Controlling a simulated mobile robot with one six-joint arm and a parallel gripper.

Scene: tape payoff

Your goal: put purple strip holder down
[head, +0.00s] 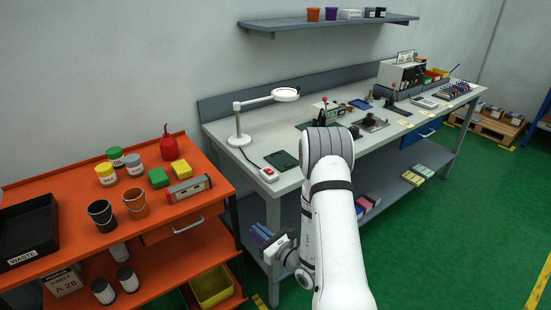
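The purple strip holder (262,234) shows as a small purple-blue block at the end of my gripper (272,246), low in front of the near left end of the grey workbench. My gripper points left and appears shut on the holder. My white arm comes up from the bottom and hides part of the bench and its lower shelf. The fingertips are small here, and the holder's far side cannot be seen.
The workbench top (235,150) carries a lamp (240,120), a red switch box (269,173) and several devices. Pink and blue boxes (366,204) lie on its lower shelf. Left stands an orange cart (160,215) with pots, a red bottle and a black waste tray (28,228).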

